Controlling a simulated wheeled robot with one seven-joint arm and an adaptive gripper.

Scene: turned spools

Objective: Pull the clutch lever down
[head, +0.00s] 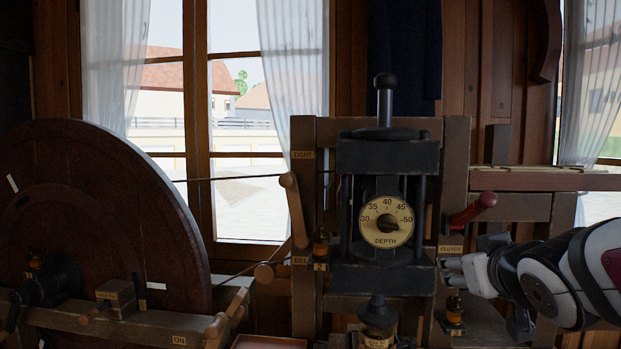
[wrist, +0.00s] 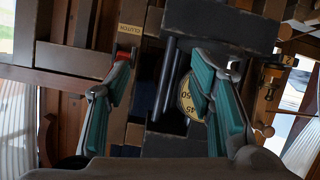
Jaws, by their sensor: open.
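The clutch lever (head: 474,210) has a dark red handle with a rounded knob. It slants up to the right from its pivot, above the CLUTCH label (head: 450,249). My gripper (head: 445,271) comes in from the right, below the lever and apart from it, with its fingers towards the machine. In the wrist view my gripper (wrist: 158,88) is open, with teal pads wide apart and nothing between them. A bit of the red lever (wrist: 121,56) shows there beyond the left finger, which hides much of it.
The machine's depth dial (head: 387,220) sits left of the lever. A small brass-and-dark oiler (head: 454,312) stands just below my gripper. A wooden beam (head: 540,180) runs above right. A large dark wheel (head: 100,220) fills the left.

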